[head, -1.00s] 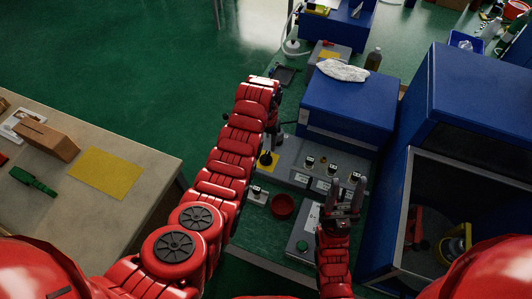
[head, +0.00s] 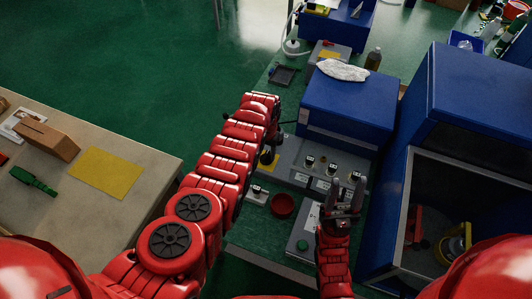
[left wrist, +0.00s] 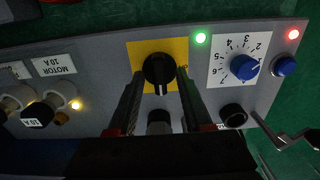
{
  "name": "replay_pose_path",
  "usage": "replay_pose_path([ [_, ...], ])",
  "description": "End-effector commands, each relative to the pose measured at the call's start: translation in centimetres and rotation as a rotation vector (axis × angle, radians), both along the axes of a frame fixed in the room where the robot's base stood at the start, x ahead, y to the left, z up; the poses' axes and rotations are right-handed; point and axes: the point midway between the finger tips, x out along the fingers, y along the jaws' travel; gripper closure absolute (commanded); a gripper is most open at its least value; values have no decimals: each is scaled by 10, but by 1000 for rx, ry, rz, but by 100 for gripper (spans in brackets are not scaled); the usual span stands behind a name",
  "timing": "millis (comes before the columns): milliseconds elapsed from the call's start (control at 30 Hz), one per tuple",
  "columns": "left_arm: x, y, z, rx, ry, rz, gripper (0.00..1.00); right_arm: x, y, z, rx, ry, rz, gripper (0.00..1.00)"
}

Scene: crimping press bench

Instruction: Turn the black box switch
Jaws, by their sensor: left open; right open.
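The black rotary switch (left wrist: 158,70) sits on a yellow plate (left wrist: 178,47) on a grey panel in the left wrist view. Its white mark points toward the bottom of the picture. My left gripper (left wrist: 160,76) is open, with one finger on each side of the knob in this view. I cannot tell whether the fingers touch it. In the head view, my left gripper (head: 273,138) is mostly hidden by its wrist, above the yellow plate (head: 269,161). My right gripper (head: 343,206) is open and empty, fingers pointing up the picture, near the panel's right end.
A blue numbered dial (left wrist: 244,65), a green lamp (left wrist: 200,38) and a red lamp (left wrist: 293,34) are on the panel. A blue press housing (head: 350,105) stands behind it. A red bowl (head: 283,206) and a grey button box (head: 304,238) are in front.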

Motion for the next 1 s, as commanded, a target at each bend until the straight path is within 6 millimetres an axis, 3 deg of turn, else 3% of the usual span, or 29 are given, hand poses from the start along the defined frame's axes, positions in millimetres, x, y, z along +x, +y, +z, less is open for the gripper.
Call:
replay_pose_path([
  [33,0,0,0,0,0,0,50,0,0,0,0,0,0,50],
  [300,0,0,0,0,1,0,99,0,0,0,0,0,0,50],
  [733,0,0,0,0,1,16,100,0,0,0,0,0,0,50],
  [1000,-1,0,-1,0,3,138,100,0,0,-1,0,0,0,50],
])
